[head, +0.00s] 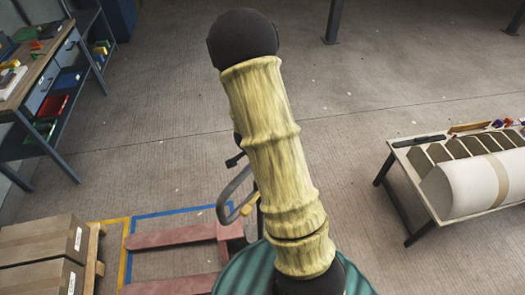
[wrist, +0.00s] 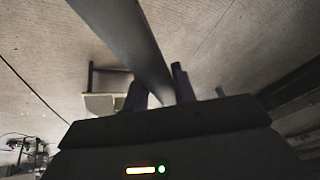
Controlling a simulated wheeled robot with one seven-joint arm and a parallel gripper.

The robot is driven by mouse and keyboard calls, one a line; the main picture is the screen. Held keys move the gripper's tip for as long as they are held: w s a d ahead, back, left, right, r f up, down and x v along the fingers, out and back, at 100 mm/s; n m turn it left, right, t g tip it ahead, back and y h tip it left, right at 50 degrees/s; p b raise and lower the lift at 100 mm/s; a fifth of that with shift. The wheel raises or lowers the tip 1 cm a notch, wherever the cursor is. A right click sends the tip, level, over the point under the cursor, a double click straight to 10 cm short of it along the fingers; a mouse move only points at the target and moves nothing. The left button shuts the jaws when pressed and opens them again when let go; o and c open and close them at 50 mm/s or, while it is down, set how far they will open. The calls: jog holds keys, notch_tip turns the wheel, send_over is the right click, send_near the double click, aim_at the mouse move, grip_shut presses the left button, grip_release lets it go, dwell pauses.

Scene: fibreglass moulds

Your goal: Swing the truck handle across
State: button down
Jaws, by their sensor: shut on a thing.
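The pallet truck (head: 172,238) stands at the lower middle of the head view, its red forks pointing left. Its handle (head: 223,204) rises as a grey loop just left of my yellow arm, which hides much of it. In the wrist view the handle's dark grey bar (wrist: 128,35) runs from the upper left down between the fingers of my gripper (wrist: 158,88). The gripper is shut on this bar. In the head view my arm covers the gripper and the grip.
Boxes on a pallet (head: 40,252) stand at lower left, close to the forks. A workbench (head: 45,75) is at upper left. A low table (head: 408,185) with moulds and a white roll stands at right. The floor between is clear.

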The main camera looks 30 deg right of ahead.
jog(key=shift+s+a+f+m+g+p, duration=0.1)
jog(key=shift+s+a+m+g+p, duration=0.05)
jog(key=shift+a+m+p, duration=0.2)
jog(key=shift+s+a+f+m+g+p, duration=0.15)
jog(key=shift+a+m+p, duration=0.15)
jog(key=shift+a, duration=0.15)
jog(key=shift+r, duration=0.15)
